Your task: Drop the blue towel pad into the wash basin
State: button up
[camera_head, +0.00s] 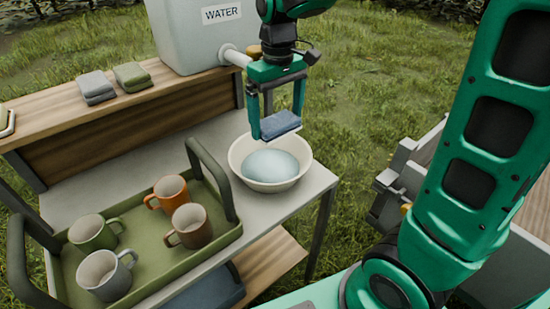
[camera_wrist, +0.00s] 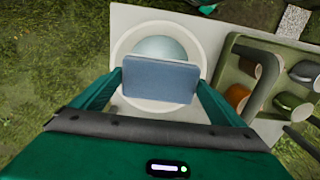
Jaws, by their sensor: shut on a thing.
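The blue towel pad (camera_head: 280,125) is held between the two fingers of my gripper (camera_head: 277,122), which is shut on it. In the head view the pad hangs above the far part of the wash basin (camera_head: 236,163), apart from the water. The basin is a round cream bowl with pale blue water (camera_head: 271,165), standing at the right end of the grey table. The wrist view shows the pad (camera_wrist: 160,80) across the gripper, in front of the basin (camera_wrist: 122,50) and hiding its lower middle part.
A green tray (camera_head: 160,280) with several mugs and raised handles stands left of the basin. A white water tank (camera_head: 190,35) with a spout (camera_head: 236,57) stands behind it. Grey (camera_head: 96,87) and green (camera_head: 132,76) folded towels lie on the wooden shelf (camera_head: 60,106).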

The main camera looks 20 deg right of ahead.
send_over(277, 177)
notch_tip(277, 177, down, 13)
jog(key=shift+f, duration=0.2)
jog(key=shift+f, duration=0.6)
jog(key=o, duration=0.6)
jog(key=shift+o, duration=0.2)
jog(key=shift+r, duration=0.15)
notch_tip(277, 177, up, 13)
jog(key=s+d+f+m, duration=0.1)
jog(key=s+d+m, duration=0.4)
jog(key=s+d, duration=0.4)
jog(key=s+d+f+m, duration=0.1)
jog(key=s+d+m, duration=0.4)
jog(key=s+d, duration=0.4)
jog(key=s, duration=0.6)
jog(key=shift+s+d+f, duration=0.3)
jog(key=shift+f, duration=0.1)
